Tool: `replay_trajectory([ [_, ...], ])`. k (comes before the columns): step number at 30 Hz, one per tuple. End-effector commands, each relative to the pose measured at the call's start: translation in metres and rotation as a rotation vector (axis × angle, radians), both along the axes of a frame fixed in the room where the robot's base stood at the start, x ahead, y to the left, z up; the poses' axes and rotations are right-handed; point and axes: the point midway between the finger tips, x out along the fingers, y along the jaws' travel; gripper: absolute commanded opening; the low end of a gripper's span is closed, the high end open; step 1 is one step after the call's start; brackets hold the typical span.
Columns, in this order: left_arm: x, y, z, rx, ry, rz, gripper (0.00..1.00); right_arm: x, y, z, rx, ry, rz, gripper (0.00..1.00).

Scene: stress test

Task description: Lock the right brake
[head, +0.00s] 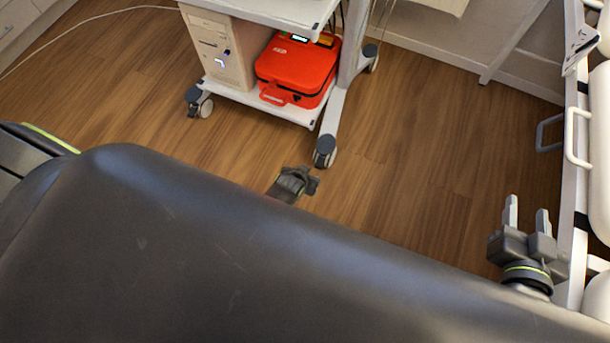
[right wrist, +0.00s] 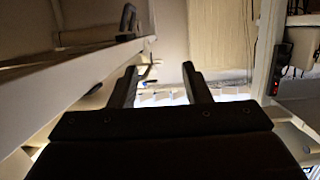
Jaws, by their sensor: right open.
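The white cart's front right caster (head: 325,152) stands on the wood floor at the middle of the head view, with a dark blue-grey cover on top. The front left caster (head: 198,102) and a back caster (head: 371,55) also show. Brake levers are too small to tell apart. My right gripper (head: 526,215) is open and empty at the lower right, well apart from the casters, beside the white bed rail. Its two fingers also stand apart in the right wrist view (right wrist: 167,85), with nothing between them.
The cart's lower shelf (head: 262,105) carries a red case (head: 295,70) and a beige computer tower (head: 215,50). A white-railed bed (head: 578,150) stands at the right. Floor (head: 420,150) between cart and bed is clear.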

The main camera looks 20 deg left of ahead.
Motion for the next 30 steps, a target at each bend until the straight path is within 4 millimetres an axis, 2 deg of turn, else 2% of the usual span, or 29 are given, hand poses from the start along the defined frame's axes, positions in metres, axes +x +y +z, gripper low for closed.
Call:
replay_trajectory([
  [4,0.0,0.001,0.003,0.0,0.0,0.0,0.47,-0.008,0.002,-0.017,0.023,0.099,0.004,0.44],
  [9,0.0,0.001,0.004,0.0,0.0,0.0,0.47,-0.013,0.003,-0.026,0.037,0.154,0.007,0.44],
  [30,0.0,0.001,0.004,0.0,0.001,0.0,0.47,-0.013,0.003,-0.028,0.038,0.162,0.008,0.44],
])
